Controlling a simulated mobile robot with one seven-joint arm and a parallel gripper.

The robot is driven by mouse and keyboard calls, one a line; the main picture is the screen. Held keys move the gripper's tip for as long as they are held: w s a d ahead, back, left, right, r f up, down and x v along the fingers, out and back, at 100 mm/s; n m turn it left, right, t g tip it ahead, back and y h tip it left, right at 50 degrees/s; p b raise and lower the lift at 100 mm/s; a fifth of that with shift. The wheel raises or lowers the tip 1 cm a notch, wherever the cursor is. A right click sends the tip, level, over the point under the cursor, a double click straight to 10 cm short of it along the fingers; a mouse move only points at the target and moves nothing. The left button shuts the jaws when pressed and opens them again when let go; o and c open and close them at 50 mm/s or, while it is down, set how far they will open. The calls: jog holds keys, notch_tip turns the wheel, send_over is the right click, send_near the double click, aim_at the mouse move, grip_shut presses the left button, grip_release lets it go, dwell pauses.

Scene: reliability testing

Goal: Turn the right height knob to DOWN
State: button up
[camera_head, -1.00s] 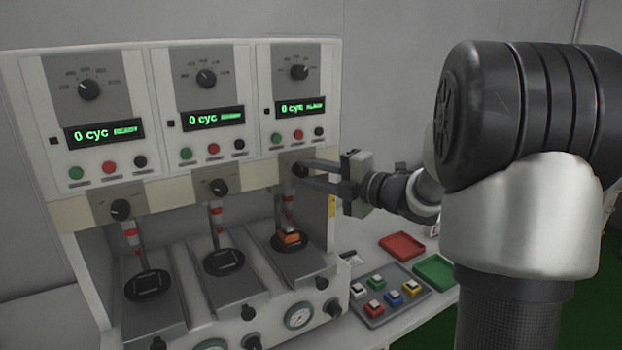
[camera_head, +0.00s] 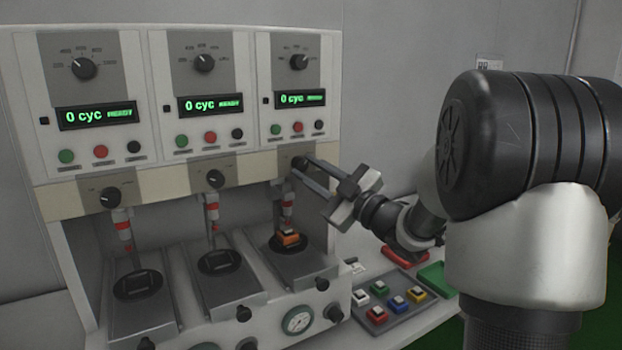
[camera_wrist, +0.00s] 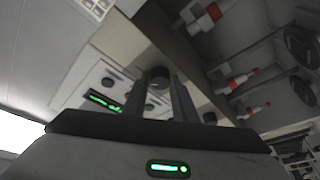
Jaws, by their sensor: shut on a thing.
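The right height knob (camera_head: 299,163) is a small black knob on the beige strip below the right control panel. My gripper (camera_head: 303,166) comes from the right with its two fingers shut on this knob. In the wrist view the knob (camera_wrist: 156,77) shows between the fingertips, and the picture is strongly tilted. The fingers cover part of the knob, and its pointer and labels cannot be read. The middle height knob (camera_head: 215,179) and left height knob (camera_head: 110,197) sit on the same strip, apart from my gripper.
The right station holds an orange block (camera_head: 289,239) under its plunger; the other two stations look empty. A grey tray (camera_head: 398,321) with several coloured blocks, a red tray (camera_head: 405,257) and a green tray (camera_head: 437,279) lie below my arm. Green displays read 0 cyc READY.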

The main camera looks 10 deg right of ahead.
jog(key=shift+a+f+m+t+h+b, duration=0.1)
jog(key=shift+m+t+h+b, duration=0.25)
jog(key=shift+m, duration=0.95)
jog(key=shift+a+f+m+t+h+b, duration=0.15)
jog(key=shift+m+t+b, duration=0.4)
jog(key=shift+m, duration=0.75)
jog(key=shift+d, duration=0.1)
jog(key=o, duration=1)
jog(key=shift+r, duration=0.1)
jog(key=shift+o, duration=0.2)
jog(key=shift+s, duration=0.1)
jog(key=v, duration=1.7)
jog(key=shift+s+b, duration=0.25)
jog(key=shift+b, duration=0.1)
